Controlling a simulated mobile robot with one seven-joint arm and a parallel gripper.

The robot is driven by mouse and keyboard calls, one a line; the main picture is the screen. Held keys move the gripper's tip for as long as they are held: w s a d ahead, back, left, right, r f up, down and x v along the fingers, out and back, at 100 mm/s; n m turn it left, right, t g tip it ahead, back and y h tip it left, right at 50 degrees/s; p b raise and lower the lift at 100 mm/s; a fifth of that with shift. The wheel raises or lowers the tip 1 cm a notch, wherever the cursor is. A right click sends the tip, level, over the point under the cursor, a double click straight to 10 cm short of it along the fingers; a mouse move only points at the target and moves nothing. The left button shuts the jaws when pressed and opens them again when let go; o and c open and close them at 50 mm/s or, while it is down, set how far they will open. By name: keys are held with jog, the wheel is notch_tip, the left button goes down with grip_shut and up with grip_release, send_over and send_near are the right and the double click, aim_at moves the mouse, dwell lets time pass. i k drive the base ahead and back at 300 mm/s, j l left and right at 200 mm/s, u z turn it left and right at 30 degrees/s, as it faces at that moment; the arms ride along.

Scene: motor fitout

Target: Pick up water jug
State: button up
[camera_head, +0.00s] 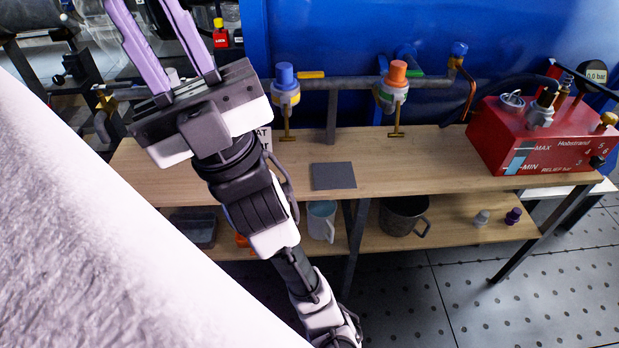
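My gripper (141,8) is at the upper left, with two purple fingers pointing up and spread apart. Nothing shows between them, though the fingertips reach the picture's top edge. On the lower shelf (345,243) stand two handled vessels. One is a pale grey-white jug or mug (321,222), just right of my arm. The other is a wider dark grey jug or pot (401,218) with its handle to the right. I cannot tell for certain which is the water jug. Both stand upright, well below and right of my gripper, untouched by it.
A wooden bench top (420,160) overhangs the shelf, with a dark grey plate (333,176) on it. A red machine (535,140) stands at the right. Blue- and orange-capped valves (285,90) line the back.

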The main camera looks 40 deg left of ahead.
aim_at(320, 214)
jog(key=k+j+z, duration=0.15)
jog(key=k+j, duration=0.35)
jog(key=j, duration=0.2)
jog(key=k+j+z, duration=0.2)
jog(key=k+j, duration=0.3)
jog(key=j, duration=0.15)
jog(key=i+l, duration=0.2)
jog(key=i, duration=0.25)
